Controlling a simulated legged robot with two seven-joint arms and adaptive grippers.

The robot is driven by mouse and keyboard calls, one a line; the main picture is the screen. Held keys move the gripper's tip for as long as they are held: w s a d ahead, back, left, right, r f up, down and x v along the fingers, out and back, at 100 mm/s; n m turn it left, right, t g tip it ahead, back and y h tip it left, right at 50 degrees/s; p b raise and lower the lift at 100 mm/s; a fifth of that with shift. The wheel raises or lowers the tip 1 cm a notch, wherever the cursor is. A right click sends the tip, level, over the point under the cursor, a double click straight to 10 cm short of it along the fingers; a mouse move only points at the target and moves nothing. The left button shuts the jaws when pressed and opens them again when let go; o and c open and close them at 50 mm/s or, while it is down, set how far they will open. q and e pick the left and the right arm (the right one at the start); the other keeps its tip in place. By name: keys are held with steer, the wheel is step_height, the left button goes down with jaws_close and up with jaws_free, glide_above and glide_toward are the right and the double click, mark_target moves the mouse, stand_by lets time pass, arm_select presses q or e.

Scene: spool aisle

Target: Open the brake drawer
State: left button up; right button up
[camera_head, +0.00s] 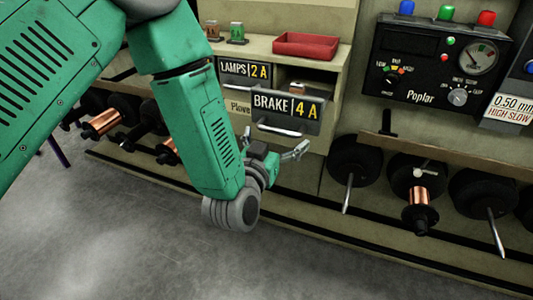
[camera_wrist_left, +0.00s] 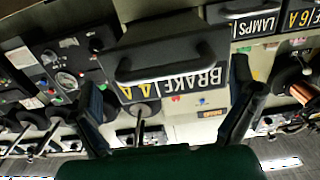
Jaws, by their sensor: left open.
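The brake drawer (camera_head: 315,112) has a dark grey front with a "BRAKE 4 A" label and a silver bar handle. Its front stands out from the cabinet, and an opening with a small brownish thing shows behind its upper edge. The left wrist view shows the drawer front (camera_wrist_left: 185,22) upside down, with its handle (camera_wrist_left: 160,72). My left gripper (camera_head: 275,141) is open and empty, close to the handle. In the left wrist view its two fingers (camera_wrist_left: 168,90) are spread on either side of the handle, apparently apart from it. My right gripper is not in view.
A "LAMPS 2 A" drawer (camera_head: 243,72) is left of the brake drawer. A red tray (camera_head: 305,45) lies on the ledge above. A black Poplar control panel (camera_head: 425,70) is at the right. Spools (camera_head: 418,190) on spindles line the lower cabinet. The grey floor (camera_head: 130,240) in front is clear.

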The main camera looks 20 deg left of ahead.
arm_select(q)
steer(key=s, duration=0.9)
steer(key=shift+s, duration=0.35)
steer(key=shift+a+f, duration=0.15)
steer(key=shift+f, duration=0.05)
steer(key=s+a+f+g+p, duration=0.25)
steer(key=f+g, duration=0.25)
steer(key=f, duration=0.3)
steer(key=s+a+f+g+p, duration=0.1)
steer(key=s+a+f+g, duration=0.2)
steer(key=s, duration=0.4)
steer(key=s+a+f+g+p, duration=0.2)
steer(key=s+f+g, duration=0.3)
steer(key=s, duration=0.3)
steer(key=s+a+f+g+p, duration=0.1)
steer(key=s+a+f+g, duration=0.2)
steer(key=s, duration=0.4)
steer(key=shift+s+a+f+g+y, duration=0.15)
steer(key=shift+a+f+g+y, duration=0.2)
steer(key=shift+f+g, duration=0.4)
